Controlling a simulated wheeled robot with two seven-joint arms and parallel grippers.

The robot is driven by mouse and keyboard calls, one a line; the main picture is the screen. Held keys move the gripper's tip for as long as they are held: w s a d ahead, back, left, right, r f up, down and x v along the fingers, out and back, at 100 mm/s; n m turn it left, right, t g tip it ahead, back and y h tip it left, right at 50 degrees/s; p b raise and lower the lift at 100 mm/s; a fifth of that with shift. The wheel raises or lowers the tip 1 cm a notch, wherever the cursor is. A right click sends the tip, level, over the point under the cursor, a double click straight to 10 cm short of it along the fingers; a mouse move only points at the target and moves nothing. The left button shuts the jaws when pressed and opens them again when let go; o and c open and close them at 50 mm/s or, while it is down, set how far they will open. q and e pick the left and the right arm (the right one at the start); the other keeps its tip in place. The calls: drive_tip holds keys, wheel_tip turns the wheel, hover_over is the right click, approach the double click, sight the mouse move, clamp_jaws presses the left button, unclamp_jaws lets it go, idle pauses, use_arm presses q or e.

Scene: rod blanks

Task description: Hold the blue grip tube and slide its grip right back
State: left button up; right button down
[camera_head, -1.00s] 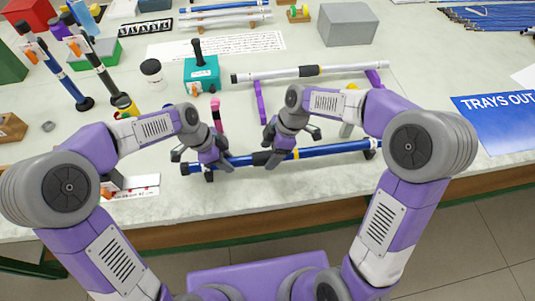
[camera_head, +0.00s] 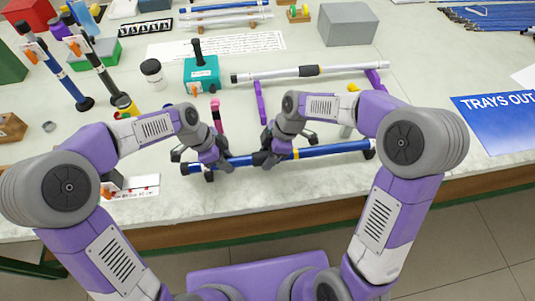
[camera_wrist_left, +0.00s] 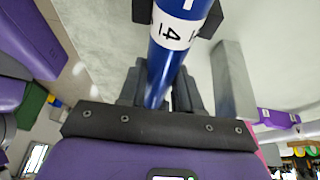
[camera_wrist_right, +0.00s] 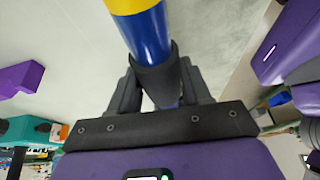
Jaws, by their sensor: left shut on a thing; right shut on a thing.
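The blue grip tube (camera_head: 335,150) lies level near the bench's front edge, its ends on supports. It has a yellow band (camera_head: 295,154) near its middle and a black grip (camera_head: 257,159) left of that band. My left gripper (camera_head: 217,164) is shut around the tube left of the grip. The left wrist view shows a white label (camera_wrist_left: 172,30) on the tube beyond the jaws. My right gripper (camera_head: 270,160) is shut around the black grip, which shows between its fingers in the right wrist view (camera_wrist_right: 157,82). The fingers partly hide the grip.
A white tube (camera_head: 345,68) with a black grip lies behind on purple supports (camera_head: 260,103). A teal block (camera_head: 202,74) stands behind my left gripper. A grey box (camera_head: 347,25) and a blue "TRAYS OUT" sign (camera_head: 500,122) are further right. Bench around the sign is partly clear.

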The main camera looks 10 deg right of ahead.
sight(252, 156)
drive_tip(key=a, duration=0.5)
drive_tip(key=shift+d, duration=0.1)
drive_tip(key=c, duration=0.5)
unclamp_jaws()
drive_tip(key=v, duration=1.2)
drive_tip(key=shift+r, duration=0.1)
